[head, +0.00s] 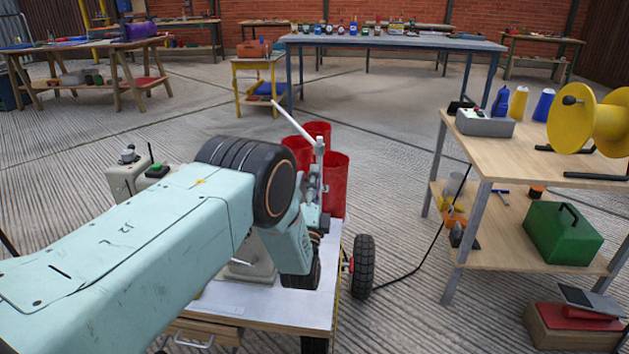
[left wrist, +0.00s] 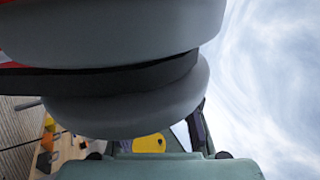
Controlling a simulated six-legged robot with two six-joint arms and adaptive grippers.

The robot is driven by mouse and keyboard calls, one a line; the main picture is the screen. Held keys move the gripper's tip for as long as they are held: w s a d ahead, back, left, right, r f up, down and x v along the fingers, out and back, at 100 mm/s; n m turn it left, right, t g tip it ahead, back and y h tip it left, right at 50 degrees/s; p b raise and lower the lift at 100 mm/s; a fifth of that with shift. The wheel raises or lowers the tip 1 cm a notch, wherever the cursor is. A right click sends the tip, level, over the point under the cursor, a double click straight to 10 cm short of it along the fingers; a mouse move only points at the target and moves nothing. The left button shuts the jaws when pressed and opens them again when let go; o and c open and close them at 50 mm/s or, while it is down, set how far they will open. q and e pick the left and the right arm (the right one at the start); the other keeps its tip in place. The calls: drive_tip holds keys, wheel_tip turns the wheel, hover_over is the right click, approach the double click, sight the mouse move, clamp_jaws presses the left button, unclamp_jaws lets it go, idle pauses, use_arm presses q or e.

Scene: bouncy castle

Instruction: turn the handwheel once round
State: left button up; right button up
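I cannot make out a handwheel for certain in either view; my left arm covers much of the cart (head: 315,318) in the head view. My left gripper (head: 314,188) seems to be among the grey parts beyond the arm's end, next to the red cylinders (head: 337,180). Its fingers are too small and overlapped to tell open from shut. A white lever (head: 299,126) rises there and slants up to the left; I cannot tell whether the gripper touches it. In the left wrist view, large grey rounded shapes fill the upper middle and hide the fingertips. My right gripper is not in view.
A wooden bench (head: 545,148) at the right carries a yellow reel (head: 585,120) and a grey box (head: 484,122). A green case (head: 563,233) sits on its lower shelf. A black cable (head: 437,246) runs from bench toward the cart. Open floor lies beyond the cart.

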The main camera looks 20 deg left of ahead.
use_arm(q)
drive_tip(key=shift+o, duration=1.4)
drive_tip(key=v, duration=0.7)
drive_tip(key=shift+s+f, duration=0.15)
drive_tip(key=shift+s, duration=0.05)
